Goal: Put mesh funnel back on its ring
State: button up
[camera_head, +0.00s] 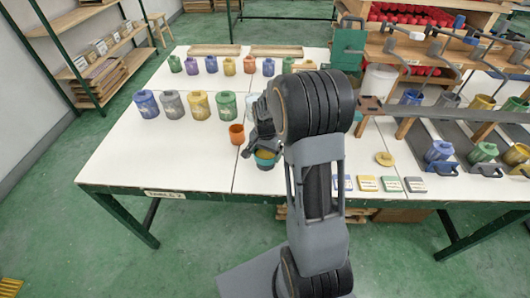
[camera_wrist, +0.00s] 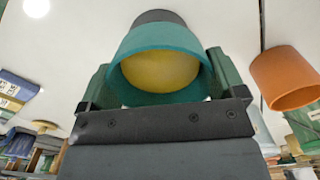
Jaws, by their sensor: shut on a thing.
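My gripper (camera_wrist: 160,85) is shut on a teal, round, open-mouthed cup-shaped piece (camera_wrist: 140,40), yellow inside and dark grey at its far end. I cannot make out mesh on it, so I cannot tell whether it is the mesh funnel. In the head view this teal piece (camera_head: 265,158) is over the front middle of the white table, below my dark gripper. I cannot tell whether it touches the table. Grey bracket arms (camera_head: 418,36) stick out from the rack at the right; I cannot tell which ring belongs to the funnel.
An orange cup (camera_head: 237,134) stands close left of my gripper, and also shows in the wrist view (camera_wrist: 284,78). Several colored jars (camera_head: 198,106) stand in rows behind. A yellow disc (camera_head: 385,158) and small labelled blocks (camera_head: 391,184) lie at right. The table's left front (camera_head: 140,160) is clear.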

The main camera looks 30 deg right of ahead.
aim_at(265, 157)
jog(key=shift+f, duration=0.3)
jog(key=o, duration=0.8)
notch_tip(265, 157, up, 13)
jog(key=s+a+n+t, duration=0.1)
jog(key=s+a+n, duration=0.2)
jog(key=s, duration=0.2)
jog(key=s+a+r+n+t, duration=0.1)
jog(key=s+a+n, duration=0.2)
jog(key=s+n, duration=0.1)
jog(key=s+a+n+t+p, duration=0.1)
jog(key=s+a+n, duration=0.2)
jog(key=s, duration=0.4)
jog(key=shift+a+r, duration=0.4)
jog(key=shift+a, duration=0.05)
